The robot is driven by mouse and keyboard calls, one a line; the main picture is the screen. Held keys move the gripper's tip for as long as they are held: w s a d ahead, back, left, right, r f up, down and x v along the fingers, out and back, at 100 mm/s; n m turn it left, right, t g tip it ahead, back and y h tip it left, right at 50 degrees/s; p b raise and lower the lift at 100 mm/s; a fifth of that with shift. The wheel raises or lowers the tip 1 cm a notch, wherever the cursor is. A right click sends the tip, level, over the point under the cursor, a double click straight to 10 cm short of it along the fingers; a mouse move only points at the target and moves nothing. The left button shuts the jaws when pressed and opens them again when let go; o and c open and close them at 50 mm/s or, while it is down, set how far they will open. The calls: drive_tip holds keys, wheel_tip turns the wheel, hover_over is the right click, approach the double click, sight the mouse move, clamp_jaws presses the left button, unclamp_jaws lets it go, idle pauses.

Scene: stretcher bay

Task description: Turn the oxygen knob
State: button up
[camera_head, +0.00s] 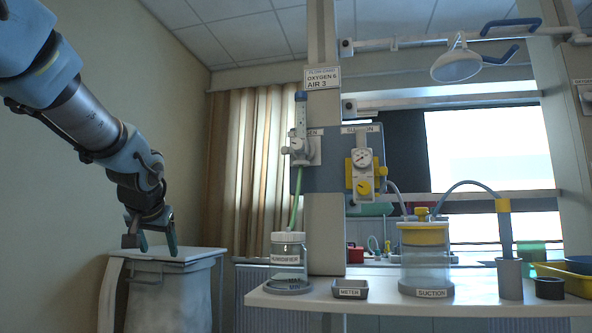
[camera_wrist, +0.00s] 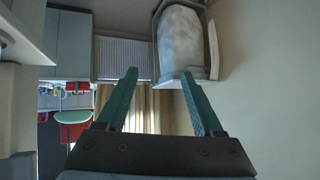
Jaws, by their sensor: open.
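The oxygen flowmeter (camera_head: 301,112) stands upright on the left of the blue-grey wall panel (camera_head: 328,175), with a clear tube above. The oxygen knob (camera_head: 297,146) looks like the whitish round part at its base; its setting is too small to read. A green tube runs from it down to the humidifier jar (camera_head: 289,260). My gripper (camera_head: 150,243) is open and empty at the left, over the bin and well apart from the flowmeter. Both fingers also show in the wrist view (camera_wrist: 159,74), with nothing between them; the knob is not seen there.
A suction regulator (camera_head: 363,170) with yellow parts is right of the flowmeter. The white shelf (camera_head: 400,300) bears a metal tray (camera_head: 350,289), a suction jar (camera_head: 425,262) and a grey cylinder (camera_head: 510,280). A lidded bin (camera_head: 172,300) is below my gripper. A curtain (camera_head: 250,165) hangs behind.

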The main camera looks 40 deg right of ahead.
drive_tip(key=s+d+r+m+t+h+b, duration=0.1)
drive_tip(key=s+d+r+h+b, duration=0.1)
drive_tip(key=s+d+r+b, duration=0.25)
drive_tip(key=s+d+r+m+h+b, duration=0.1)
drive_tip(key=s+d+r+m+h, duration=0.2)
drive_tip(key=d+r, duration=0.4)
drive_tip(key=h+b, duration=0.4)
drive_tip(key=h, duration=0.1)
approach(297, 143)
drive_tip(key=shift+m, duration=0.3)
drive_tip(key=p+x, duration=0.6)
drive_tip(key=x, duration=0.2)
drive_tip(key=shift+r, duration=0.15)
drive_tip(key=shift+w+d+p, duration=0.35)
drive_tip(key=shift+d, duration=0.15)
drive_tip(key=shift+c, duration=0.3)
clamp_jaws()
